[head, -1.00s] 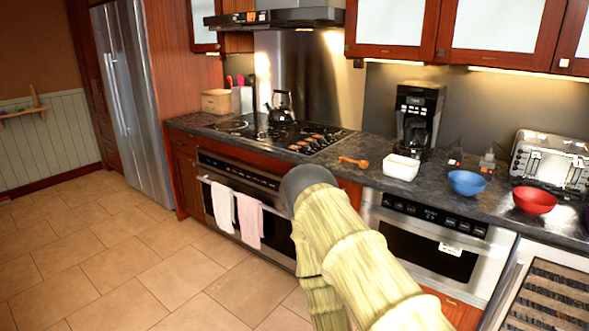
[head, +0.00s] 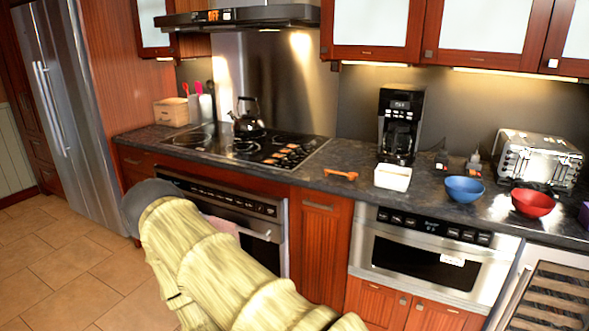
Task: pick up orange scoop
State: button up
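The orange scoop (head: 341,174) lies on the dark countertop (head: 318,183), between the stove and the white container. It is small in the head view, and nothing covers it. My arm, in a yellowish ribbed cover, crosses the lower middle of the head view, below and left of the scoop. Its dark rounded joint is at the left end. My gripper does not show in this view. The arm hides part of the oven front.
A white container (head: 393,178) stands right of the scoop, with a black coffee maker (head: 400,122) behind it. A blue bowl (head: 464,189), a red bowl (head: 532,203) and a toaster (head: 537,158) are farther right. A stove with a kettle (head: 248,117) is left. Tiled floor is open at left.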

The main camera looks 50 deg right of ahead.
aim_at(352, 177)
jog(key=u, duration=0.05)
jog(key=i, duration=1.55)
jog(key=z, duration=0.95)
jog(key=i, duration=0.85)
jog(key=z, duration=0.9)
